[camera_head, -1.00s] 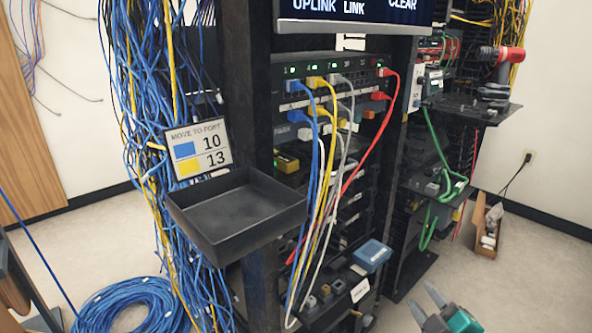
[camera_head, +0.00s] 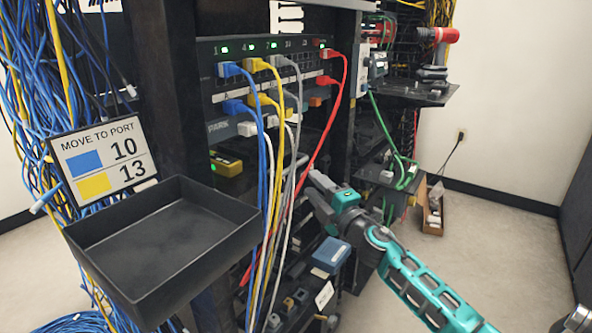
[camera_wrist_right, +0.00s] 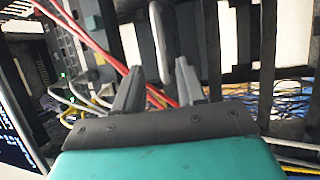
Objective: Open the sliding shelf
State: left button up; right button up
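My right gripper (camera_head: 314,188) reaches in from the lower right in the head view, its dark fingertips in front of the rack's middle bays. In the right wrist view the gripper (camera_wrist_right: 168,68) has its two grey fingers apart, with a rounded grey bar (camera_wrist_right: 160,35) beyond and between the tips. I cannot tell whether they touch it, nor whether it is a shelf handle. A dark low shelf (camera_head: 296,312) carrying a blue box (camera_head: 331,252) and small connectors is below the gripper; which part slides is not clear. My left gripper is out of view.
Blue, yellow, grey and red patch cables (camera_head: 333,115) hang just left of the gripper. A black tray (camera_head: 160,250) with a port sign (camera_head: 103,160) stands at the left.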

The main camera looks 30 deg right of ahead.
jog(key=w+r, duration=0.1)
jog(key=w, duration=0.6)
jog(key=shift+w+r, duration=0.15)
jog(key=shift+w, duration=0.2)
grip_shut()
dwell(0.4)
